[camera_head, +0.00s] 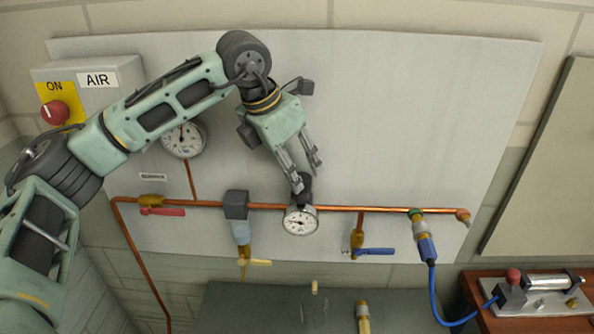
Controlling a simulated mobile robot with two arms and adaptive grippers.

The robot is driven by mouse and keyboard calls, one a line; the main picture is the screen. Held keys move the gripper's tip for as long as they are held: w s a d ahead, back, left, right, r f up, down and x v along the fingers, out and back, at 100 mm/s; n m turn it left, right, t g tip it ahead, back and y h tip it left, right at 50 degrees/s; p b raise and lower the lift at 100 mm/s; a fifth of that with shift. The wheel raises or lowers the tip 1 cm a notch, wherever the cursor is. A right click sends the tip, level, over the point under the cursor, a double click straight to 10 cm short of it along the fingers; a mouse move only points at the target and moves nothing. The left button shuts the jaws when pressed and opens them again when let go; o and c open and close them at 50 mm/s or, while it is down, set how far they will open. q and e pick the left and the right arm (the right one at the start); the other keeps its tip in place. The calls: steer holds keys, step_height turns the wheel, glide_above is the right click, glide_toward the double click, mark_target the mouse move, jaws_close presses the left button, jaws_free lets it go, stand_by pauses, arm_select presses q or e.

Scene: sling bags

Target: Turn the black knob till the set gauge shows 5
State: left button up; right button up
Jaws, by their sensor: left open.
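The black knob (305,186) sits on the copper pipe just above the set gauge (300,221), a round white dial. Its needle is too small to read surely. My left gripper (309,178) is open and points down at the knob from above. One finger overlaps the knob's left side in the picture and the other ends above its right side. I cannot tell whether either finger touches it. My right gripper is not in view.
A second gauge (182,138) is behind my left arm. Along the copper pipe are a red lever valve (162,211), a filter unit (238,222), a blue lever valve (374,251) and a blue hose (432,290). A red ON knob (55,112) is upper left.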

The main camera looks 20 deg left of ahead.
arm_select(q)
steer(key=v, duration=0.6)
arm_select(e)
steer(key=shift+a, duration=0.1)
arm_select(q)
steer(key=shift+f, duration=0.1)
